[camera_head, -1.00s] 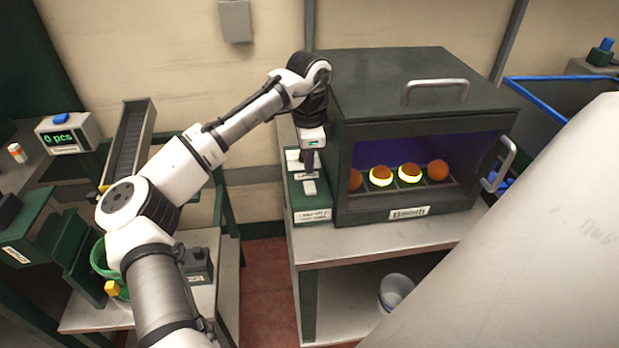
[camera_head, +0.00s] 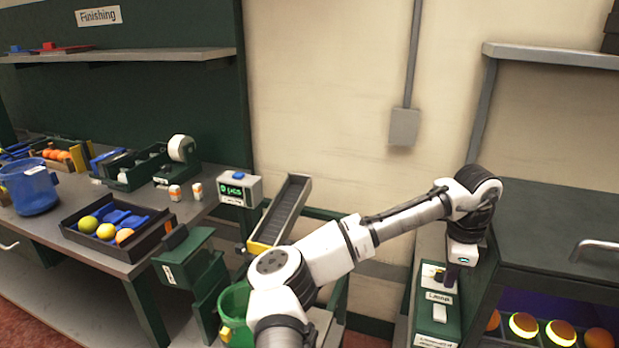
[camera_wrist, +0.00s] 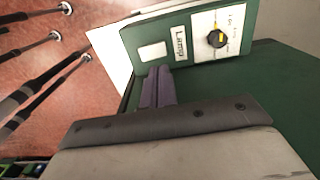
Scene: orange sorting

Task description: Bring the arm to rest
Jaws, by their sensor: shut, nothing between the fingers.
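My gripper (camera_head: 451,272) is at the end of my white arm, at the right of the head view, pointing down over the green lamp control box (camera_head: 425,318). In the wrist view my gripper's dark fingers (camera_wrist: 158,88) are together with nothing between them. They are close to the face of the lamp box (camera_wrist: 262,22), which has a white label reading Lamp and a dial (camera_wrist: 217,39) with a yellow mark. I cannot tell whether the fingertips touch the box.
The dark green booth (camera_head: 545,225) stands right of my gripper, with lit oranges (camera_head: 562,332) inside. At left, a bench holds a blue bucket (camera_head: 30,188), a fruit tray (camera_head: 75,232) and a counter display (camera_head: 240,189). A chute (camera_head: 282,212) stands behind my arm.

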